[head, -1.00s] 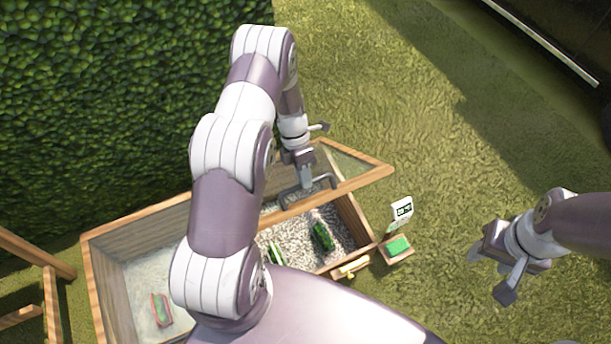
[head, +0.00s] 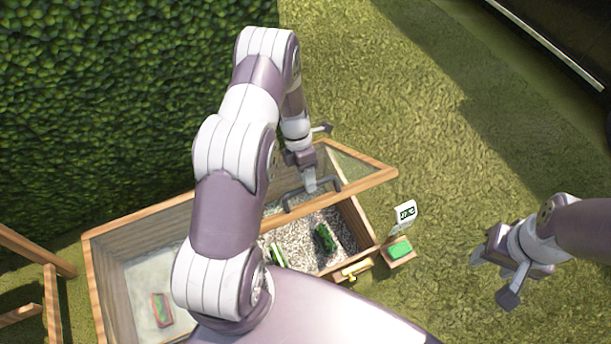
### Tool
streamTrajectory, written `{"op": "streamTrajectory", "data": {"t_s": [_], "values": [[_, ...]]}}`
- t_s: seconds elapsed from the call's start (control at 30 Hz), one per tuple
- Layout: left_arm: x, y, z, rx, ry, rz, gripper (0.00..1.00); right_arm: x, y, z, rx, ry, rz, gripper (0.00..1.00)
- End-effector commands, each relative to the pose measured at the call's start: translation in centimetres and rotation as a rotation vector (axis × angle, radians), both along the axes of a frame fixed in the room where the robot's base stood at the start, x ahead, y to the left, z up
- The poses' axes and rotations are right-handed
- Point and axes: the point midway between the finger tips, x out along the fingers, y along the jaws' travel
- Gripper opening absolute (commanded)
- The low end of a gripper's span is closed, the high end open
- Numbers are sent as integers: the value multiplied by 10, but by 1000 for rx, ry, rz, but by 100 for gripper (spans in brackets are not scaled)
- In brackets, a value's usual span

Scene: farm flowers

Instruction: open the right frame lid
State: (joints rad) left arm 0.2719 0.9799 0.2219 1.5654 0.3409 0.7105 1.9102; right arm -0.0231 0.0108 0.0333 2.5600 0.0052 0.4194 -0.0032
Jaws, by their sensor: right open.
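The wooden frame box (head: 97,290) stands on the grass in the head view. Its right lid (head: 372,180), a glass pane in a wooden border, is raised and tilted over the right compartment. My right gripper (head: 494,280) is open and empty over the grass at the right, apart from the box.
Gravel and green plants (head: 325,238) show inside the right compartment. A small wooden box with a green block (head: 399,249) and a sign (head: 404,213) stand beside it. A hedge (head: 100,100) rises behind at left.

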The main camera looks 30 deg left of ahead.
Motion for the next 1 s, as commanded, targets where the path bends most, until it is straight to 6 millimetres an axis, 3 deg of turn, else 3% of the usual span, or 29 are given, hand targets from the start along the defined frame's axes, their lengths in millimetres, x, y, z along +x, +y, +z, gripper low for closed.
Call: {"op": "streamTrajectory", "data": {"t_s": [0.17,0.47,0.53,0.67,1.0], "values": [[6,5,17,2,-6,1,42,0,0,2,0,0,0,49],[23,29,92,2,-5,1,42,0,0,5,0,0,0,49],[24,32,112,1,0,1,42,0,0,22,0,1,0,49],[28,36,120,0,0,0,42,0,0,33,0,-1,0,49],[28,37,118,0,0,0,42,0,0,32,0,0,0,49]]}}
